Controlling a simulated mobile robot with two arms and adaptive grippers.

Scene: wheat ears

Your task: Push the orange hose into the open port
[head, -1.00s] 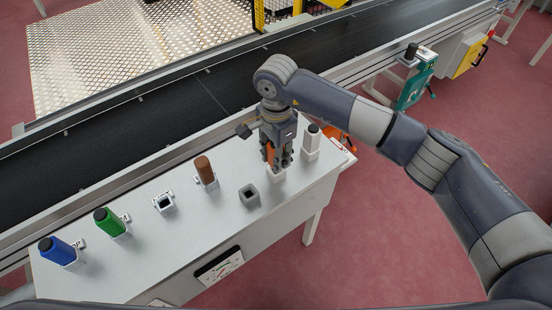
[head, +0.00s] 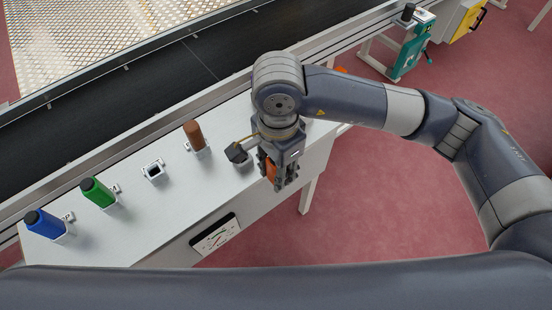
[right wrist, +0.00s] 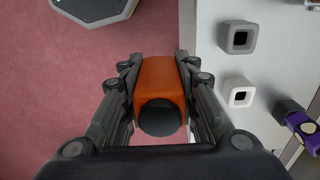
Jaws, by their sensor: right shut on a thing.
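My right gripper (head: 277,180) is shut on the orange hose (head: 268,167), which is partly hidden by the fingers. In the right wrist view the hose (right wrist: 165,88) sits between both fingers, with its round black end facing the camera. The hose is clear of the ports and beside the bench's front edge, over the floor. A white open port (right wrist: 240,96) and a grey open port (right wrist: 239,39) show to its right there. Another empty white port (head: 153,171) stands on the bench in the head view. My left gripper is not in view.
Blue (head: 45,222), green (head: 98,192) and brown (head: 194,135) hoses stand in holders on the white bench (head: 130,225). A purple and black piece (right wrist: 300,125) is near the white port. A black conveyor (head: 130,95) runs behind.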

